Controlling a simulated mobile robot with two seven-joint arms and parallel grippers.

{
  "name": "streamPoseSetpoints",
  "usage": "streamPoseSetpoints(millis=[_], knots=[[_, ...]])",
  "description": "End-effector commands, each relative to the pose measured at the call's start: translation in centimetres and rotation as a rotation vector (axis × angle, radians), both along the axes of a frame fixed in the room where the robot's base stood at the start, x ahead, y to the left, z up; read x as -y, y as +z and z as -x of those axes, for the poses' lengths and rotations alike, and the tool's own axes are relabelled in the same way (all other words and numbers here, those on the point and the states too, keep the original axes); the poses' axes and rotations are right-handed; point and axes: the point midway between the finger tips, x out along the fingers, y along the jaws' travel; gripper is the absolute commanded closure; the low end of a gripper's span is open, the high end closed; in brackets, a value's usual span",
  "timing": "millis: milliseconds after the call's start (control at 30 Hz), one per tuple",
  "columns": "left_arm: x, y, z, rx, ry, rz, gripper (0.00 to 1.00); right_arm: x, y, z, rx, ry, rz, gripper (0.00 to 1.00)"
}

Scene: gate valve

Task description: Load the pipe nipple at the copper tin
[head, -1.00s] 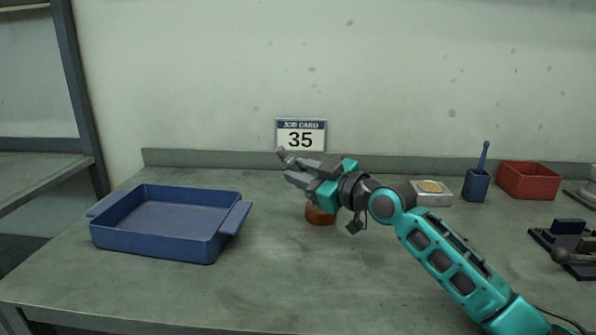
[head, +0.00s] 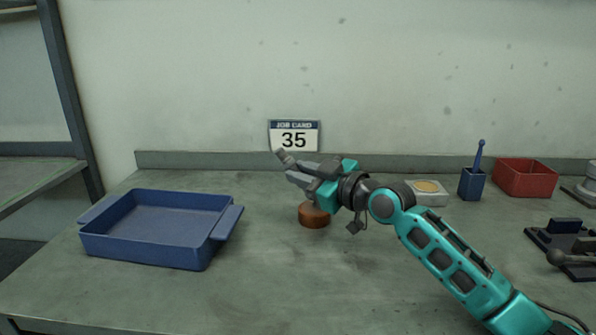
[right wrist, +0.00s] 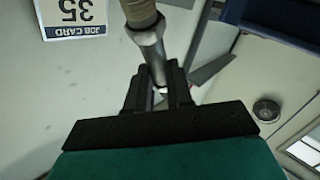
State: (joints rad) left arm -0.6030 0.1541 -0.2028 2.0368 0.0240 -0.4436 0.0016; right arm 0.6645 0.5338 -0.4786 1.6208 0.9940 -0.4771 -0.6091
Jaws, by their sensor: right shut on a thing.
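My right gripper (head: 296,174) is shut on the pipe nipple and holds it in the air above the bench. The nipple's grey end (head: 284,156) shows past the fingers in the head view. In the right wrist view the nipple (right wrist: 150,45) is a metal pipe with a tan band at its upper end, between the fingers (right wrist: 158,85). The copper tin (head: 314,216) is a low, round, brown-orange thing on the bench, below the gripper in the picture. The gripper covers part of its top edge. My left gripper is not in view.
A blue tray (head: 145,256) stands at the left. At the back right are a pale block with a tan disc (head: 427,187), a blue cup (head: 472,186), and a red bin (head: 525,179). A dark fixture (head: 565,238) is at the right edge. The front middle is clear.

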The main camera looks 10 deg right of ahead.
Motion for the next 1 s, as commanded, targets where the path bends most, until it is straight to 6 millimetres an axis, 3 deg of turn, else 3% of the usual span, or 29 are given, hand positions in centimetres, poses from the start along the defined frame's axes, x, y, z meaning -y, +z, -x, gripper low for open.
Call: streamPoseSetpoints(millis=[533,1000], knots=[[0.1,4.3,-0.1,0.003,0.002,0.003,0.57,-0.2,5.1,0.0,0.003,0.003,-0.001,1.00],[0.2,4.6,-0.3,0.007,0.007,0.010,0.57,-0.2,5.5,0.0,0.004,0.003,-0.003,1.00]])
